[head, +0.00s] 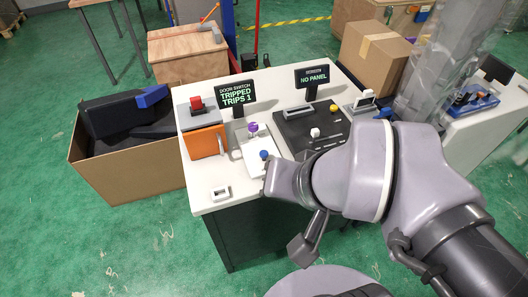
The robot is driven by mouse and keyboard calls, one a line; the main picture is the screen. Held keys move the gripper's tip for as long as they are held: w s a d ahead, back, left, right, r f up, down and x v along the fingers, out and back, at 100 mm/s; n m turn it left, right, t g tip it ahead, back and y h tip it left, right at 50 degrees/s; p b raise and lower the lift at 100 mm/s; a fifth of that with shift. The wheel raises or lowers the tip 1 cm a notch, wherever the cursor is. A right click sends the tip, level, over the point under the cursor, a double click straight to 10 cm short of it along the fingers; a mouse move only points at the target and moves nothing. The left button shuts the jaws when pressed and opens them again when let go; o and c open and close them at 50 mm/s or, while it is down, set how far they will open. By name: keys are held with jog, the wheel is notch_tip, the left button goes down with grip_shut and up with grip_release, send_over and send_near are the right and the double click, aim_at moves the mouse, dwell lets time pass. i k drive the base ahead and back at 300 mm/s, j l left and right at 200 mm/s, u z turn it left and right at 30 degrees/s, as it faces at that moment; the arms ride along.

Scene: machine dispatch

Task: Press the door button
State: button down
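A small sign (236,92) reads "DOOR SWITCH TRIPPED TRIPS 1" on the white-topped table (205,196). Left of it is a red button (196,102) on a grey box with an orange front (205,142). A purple knob (252,128) and a blue button (264,155) are on a white plate in front of the sign. No label shows which is the door button. My arm reaches in from the right over the table's front edge. A dark end part of my gripper (303,246) hangs beside the table front; its fingers are not clear. No contact with a button is visible.
A dark panel (294,132) with several controls lies beside a "NO PANEL" sign (312,77). An open cardboard box (130,176) holding dark parts stands left of the table. A closed carton (372,55) is behind. Green floor is clear at lower left.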

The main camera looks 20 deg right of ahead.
aim_at(263, 153)
jog(key=i+j+z, duration=0.15)
jog(key=j+z, duration=0.2)
jog(key=i+j+z, duration=0.1)
jog(key=j+z, duration=0.25)
jog(key=j, duration=0.15)
jog(key=j+z, duration=0.35)
jog(key=i+j, duration=0.05)
jog(key=j, duration=0.05)
